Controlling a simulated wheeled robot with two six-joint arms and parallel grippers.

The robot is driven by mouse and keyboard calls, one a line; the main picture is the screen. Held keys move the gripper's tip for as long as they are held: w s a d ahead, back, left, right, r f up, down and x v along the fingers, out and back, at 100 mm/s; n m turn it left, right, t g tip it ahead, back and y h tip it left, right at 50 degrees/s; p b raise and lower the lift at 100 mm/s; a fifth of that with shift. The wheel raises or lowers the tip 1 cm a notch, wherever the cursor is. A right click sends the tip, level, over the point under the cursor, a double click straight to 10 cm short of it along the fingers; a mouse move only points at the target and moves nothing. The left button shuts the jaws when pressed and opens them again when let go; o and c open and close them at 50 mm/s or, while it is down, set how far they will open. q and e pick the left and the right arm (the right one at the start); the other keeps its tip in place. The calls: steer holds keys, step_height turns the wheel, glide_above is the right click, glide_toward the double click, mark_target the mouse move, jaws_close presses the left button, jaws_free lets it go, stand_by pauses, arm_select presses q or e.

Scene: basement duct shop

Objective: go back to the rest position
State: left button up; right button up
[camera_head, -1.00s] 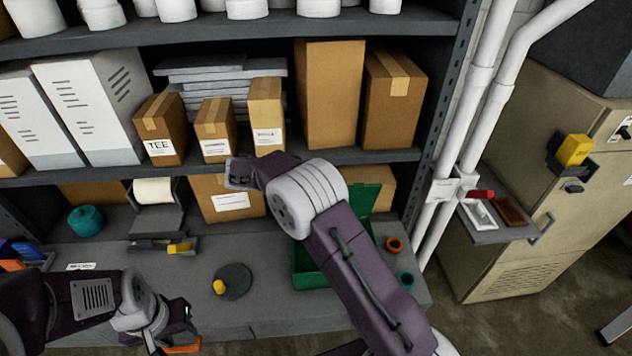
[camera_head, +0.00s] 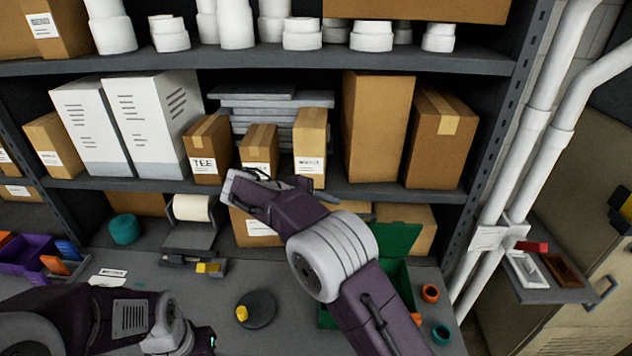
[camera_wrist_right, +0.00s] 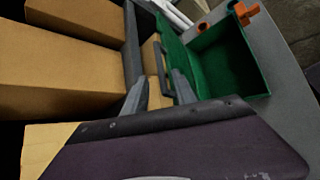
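My right arm crosses the head view from the bottom right. Its gripper (camera_head: 243,188) is in front of the middle shelf's edge, below the small cartons, and its fingers are hard to make out there. In the right wrist view two grey fingers (camera_wrist_right: 158,88) stand apart with nothing held between them, so it is open. My left arm comes in low at the left of the head view. Its gripper (camera_head: 205,343) is low over the workbench, partly cut off by the bottom edge, and its finger opening is hidden.
The workbench (camera_head: 290,325) holds a green case (camera_head: 398,240), open, under my right arm, a dark disc (camera_head: 261,308) and a purple bin (camera_head: 28,257). Cartons, including one marked TEE (camera_head: 208,150), fill the shelf. White pipes (camera_head: 535,130) and a side tray (camera_head: 540,290) are at right.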

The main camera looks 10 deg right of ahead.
steer(key=s+d+f+m+g+b, duration=0.25)
steer(key=s+d+b, duration=0.35)
steer(key=d, duration=0.4)
steer(key=s+d+f+m+g+y+b, duration=0.1)
steer(key=s+d+f+m+y+b, duration=0.2)
steer(key=s+f, duration=0.5)
steer(key=s+a+f+m+y+b, duration=0.1)
steer(key=s+a+f+m+y, duration=0.1)
steer(key=f, duration=0.4)
steer(key=s+a+f+m+t+y+b, duration=0.1)
steer(key=s+a+f+m+y, duration=0.1)
steer(key=s+a+f+y, duration=0.1)
steer(key=s+a+f+m+y+b, duration=0.1)
steer(key=s+a+f+m+y, duration=0.1)
steer(key=f, duration=0.6)
steer(key=s+a+m, duration=0.1)
steer(key=s+a, duration=0.1)
steer(key=s, duration=0.1)
steer(key=shift+a+f+y, duration=0.3)
steer(key=shift+y, duration=0.1)
steer(key=shift+s, duration=0.15)
